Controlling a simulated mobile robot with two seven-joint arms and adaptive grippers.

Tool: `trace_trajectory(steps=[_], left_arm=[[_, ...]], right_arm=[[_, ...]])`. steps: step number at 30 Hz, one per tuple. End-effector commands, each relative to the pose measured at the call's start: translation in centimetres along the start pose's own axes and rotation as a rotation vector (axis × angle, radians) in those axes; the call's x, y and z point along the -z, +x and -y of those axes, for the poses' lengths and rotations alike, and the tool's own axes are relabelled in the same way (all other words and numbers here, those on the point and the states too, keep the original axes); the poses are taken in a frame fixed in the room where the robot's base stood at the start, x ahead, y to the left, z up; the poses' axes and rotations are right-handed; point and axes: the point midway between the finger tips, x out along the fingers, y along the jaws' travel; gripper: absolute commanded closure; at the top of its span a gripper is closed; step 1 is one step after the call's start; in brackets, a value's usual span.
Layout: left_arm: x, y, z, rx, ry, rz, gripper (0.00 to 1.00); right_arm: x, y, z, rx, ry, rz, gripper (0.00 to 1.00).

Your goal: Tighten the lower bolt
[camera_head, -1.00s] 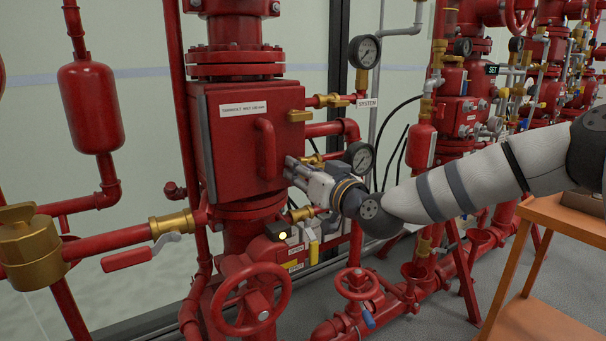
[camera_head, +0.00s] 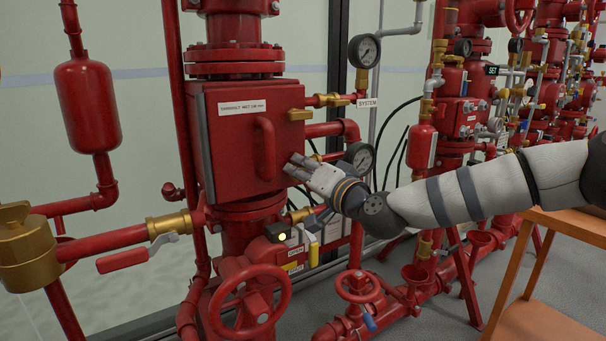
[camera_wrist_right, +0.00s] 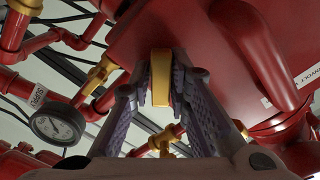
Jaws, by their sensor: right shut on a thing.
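The red valve box (camera_head: 232,150) stands in front of me with a red handle (camera_head: 265,148) on its cover. The gold upper bolt (camera_head: 299,115) is on the right edge of the cover. My right gripper (camera_head: 290,170) is at the lower right edge of the cover, where its fingers hide the lower bolt in the head view. In the right wrist view the gold lower bolt (camera_wrist_right: 161,72) sits between the two fingers of my right gripper (camera_wrist_right: 162,92), which are shut on it. My left gripper is not in view.
Pressure gauges (camera_head: 364,51) and a gold valve (camera_head: 333,100) are on the pipes to the right. A red handwheel (camera_head: 250,300) is below the box. An orange cart (camera_head: 540,300) stands at the lower right, with more red pipework behind.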

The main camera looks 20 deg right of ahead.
Motion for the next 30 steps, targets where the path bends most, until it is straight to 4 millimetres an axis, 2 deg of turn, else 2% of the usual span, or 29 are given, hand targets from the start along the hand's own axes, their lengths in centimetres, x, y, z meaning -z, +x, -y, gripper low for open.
trace_trajectory(steps=[7,15,22,30], left_arm=[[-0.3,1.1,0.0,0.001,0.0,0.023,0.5],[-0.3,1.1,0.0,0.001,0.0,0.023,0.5],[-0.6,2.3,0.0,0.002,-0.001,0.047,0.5],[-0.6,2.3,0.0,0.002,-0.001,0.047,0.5]], right_arm=[[-0.4,0.0,-0.2,-0.003,0.28,0.007,1.0],[-0.3,0.0,-0.1,-0.001,0.314,0.007,1.0],[-0.5,0.0,-0.2,-0.003,0.58,0.007,1.0],[-0.4,0.0,0.0,-0.002,0.612,0.007,1.0]])
